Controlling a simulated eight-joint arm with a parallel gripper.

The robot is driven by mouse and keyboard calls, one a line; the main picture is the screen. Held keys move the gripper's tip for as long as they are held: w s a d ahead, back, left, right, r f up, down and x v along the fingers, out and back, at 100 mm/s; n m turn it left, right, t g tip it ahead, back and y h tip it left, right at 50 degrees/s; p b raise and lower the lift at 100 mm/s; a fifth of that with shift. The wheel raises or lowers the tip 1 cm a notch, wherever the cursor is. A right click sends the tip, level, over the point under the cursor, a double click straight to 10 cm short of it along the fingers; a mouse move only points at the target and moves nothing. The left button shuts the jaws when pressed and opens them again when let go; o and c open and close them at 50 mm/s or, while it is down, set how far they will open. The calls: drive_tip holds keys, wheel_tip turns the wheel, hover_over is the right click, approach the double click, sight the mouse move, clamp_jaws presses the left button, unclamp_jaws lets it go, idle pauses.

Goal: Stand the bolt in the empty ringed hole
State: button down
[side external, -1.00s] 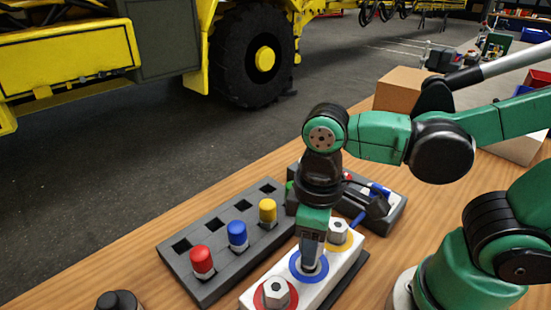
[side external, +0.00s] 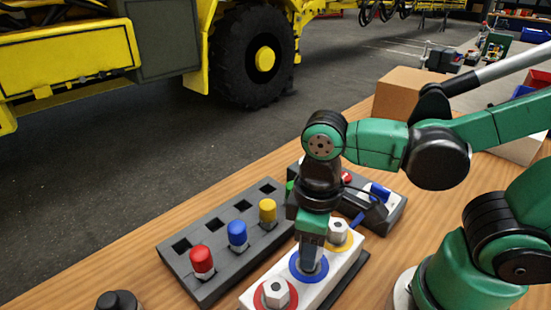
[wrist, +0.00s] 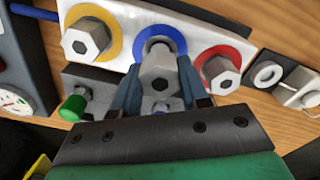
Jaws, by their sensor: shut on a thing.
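My gripper (side external: 309,267) is at the middle of the white block (side external: 346,272), over the blue ring (side external: 297,262). In the wrist view its fingers (wrist: 157,88) are shut on a silver hex-headed bolt (wrist: 159,72). The bolt's far end meets the hole inside the blue ring (wrist: 178,37); how deep it sits is hidden. One silver bolt (side external: 275,292) stands in the red ring (side external: 261,304), and another (side external: 338,230) stands in the yellow ring (side external: 354,238). In the side view the fingers hide the held bolt.
A dark rack (side external: 212,279) beside the block holds red (side external: 201,260), blue (side external: 237,233) and yellow (side external: 267,210) capped pieces, with several empty square holes. A cardboard box (side external: 400,92) stands farther back.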

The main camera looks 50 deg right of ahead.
drive_tip(key=shift+f, duration=0.3)
drive_tip(key=shift+f, duration=0.55)
drive_tip(key=shift+c, duration=1.8)
unclamp_jaws()
drive_tip(key=shift+r, duration=3.55)
